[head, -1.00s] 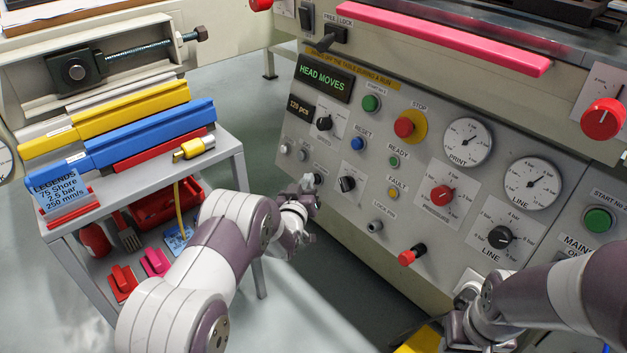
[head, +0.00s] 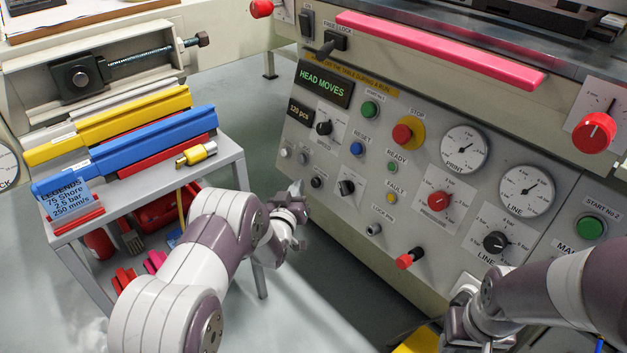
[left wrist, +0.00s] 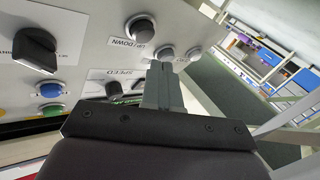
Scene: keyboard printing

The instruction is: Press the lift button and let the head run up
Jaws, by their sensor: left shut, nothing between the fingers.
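The control panel (head: 370,215) has a lit display reading HEAD MOVES (head: 325,83). The button labelled UP/DOWN (left wrist: 140,27) has a grey cap in the left wrist view; the small round button (head: 316,182) beside my left gripper in the head view looks like the same one. My left gripper (head: 299,187) is shut and empty, just left of that button and apparently apart from it. In the left wrist view its closed fingers (left wrist: 164,70) point toward two other grey buttons. My right gripper (head: 460,325) is low at the right; its jaws are unclear.
A black knob (head: 346,187), blue reset button (head: 357,149) and red stop button (head: 402,133) are nearby on the panel. A grey cart (head: 225,160) with blue and yellow bars stands left. Open floor lies between cart and machine.

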